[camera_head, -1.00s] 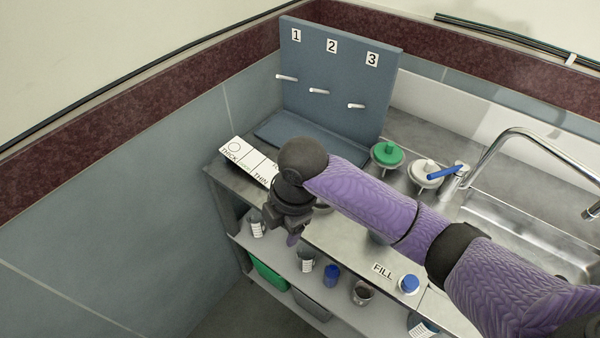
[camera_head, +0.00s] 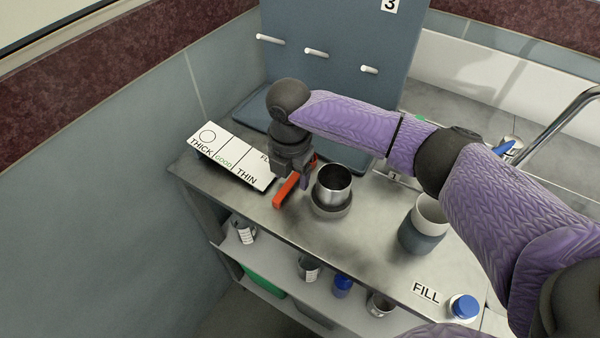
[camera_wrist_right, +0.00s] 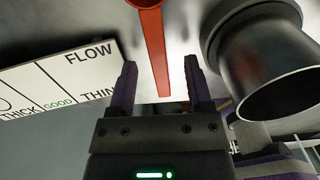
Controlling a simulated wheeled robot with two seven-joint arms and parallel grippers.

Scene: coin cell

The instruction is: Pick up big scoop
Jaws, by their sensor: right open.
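A red-orange scoop (camera_head: 289,188) shows in the head view at the front of the metal counter, partly covered by my right gripper (camera_head: 296,178). Its long flat red handle (camera_wrist_right: 152,45) also shows in the right wrist view, running between the two fingers of my right gripper (camera_wrist_right: 160,70). The fingers are open, one on each side of the handle, with visible gaps. My left gripper is not in view.
A metal cup in a dark round holder (camera_head: 333,188) stands close right of the gripper. A white THICK/GOOD/THIN card (camera_head: 232,157) lies to the left. A grey-white container (camera_head: 422,222) and blue-capped bottle (camera_head: 463,307) stand farther right. The blue pegboard (camera_head: 335,35) is behind.

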